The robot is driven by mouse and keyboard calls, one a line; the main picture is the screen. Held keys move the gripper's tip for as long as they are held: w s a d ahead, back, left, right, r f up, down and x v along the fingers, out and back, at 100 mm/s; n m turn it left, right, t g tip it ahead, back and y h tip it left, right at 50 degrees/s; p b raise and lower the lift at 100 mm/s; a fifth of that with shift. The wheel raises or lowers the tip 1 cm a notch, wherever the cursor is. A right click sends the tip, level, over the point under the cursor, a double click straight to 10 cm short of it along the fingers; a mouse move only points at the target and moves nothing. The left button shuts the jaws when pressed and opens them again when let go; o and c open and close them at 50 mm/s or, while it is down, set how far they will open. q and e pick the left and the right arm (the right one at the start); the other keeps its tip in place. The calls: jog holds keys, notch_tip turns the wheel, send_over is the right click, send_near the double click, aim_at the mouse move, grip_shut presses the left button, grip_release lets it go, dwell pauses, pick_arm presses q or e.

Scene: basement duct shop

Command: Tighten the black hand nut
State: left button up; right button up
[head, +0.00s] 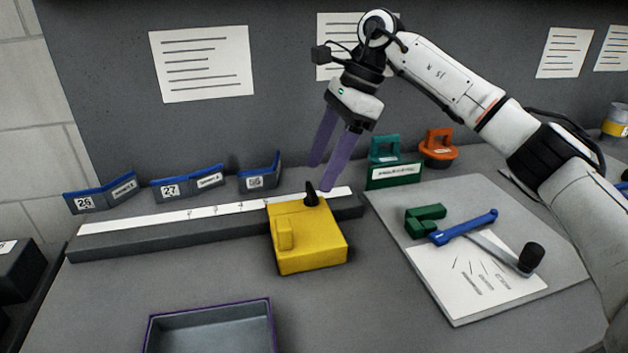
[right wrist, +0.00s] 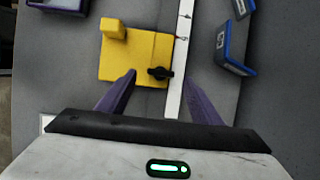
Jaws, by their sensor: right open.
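The black hand nut (head: 311,195) sits on the back edge of the yellow block (head: 308,245), beside the white scale strip. In the right wrist view the nut (right wrist: 160,73) shows as a small black winged knob at the edge of the yellow block (right wrist: 135,57). My right gripper (head: 319,177) has two purple fingers, open and pointing down, just above and behind the nut. In the right wrist view the nut lies between the lines of the open fingers (right wrist: 160,85), nearer the left one. Nothing is held. My left gripper is not in view.
The yellow block stands against a dark rail with a white scale (head: 180,220). Blue-topped number holders (head: 188,183) stand behind it. A purple-rimmed tray (head: 212,303) is in front.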

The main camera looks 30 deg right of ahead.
aim_at(311, 188)
jog(key=shift+x, duration=1.9)
jog(key=shift+w, duration=0.1)
jog(key=c, duration=1.1)
jog(key=shift+o, duration=0.2)
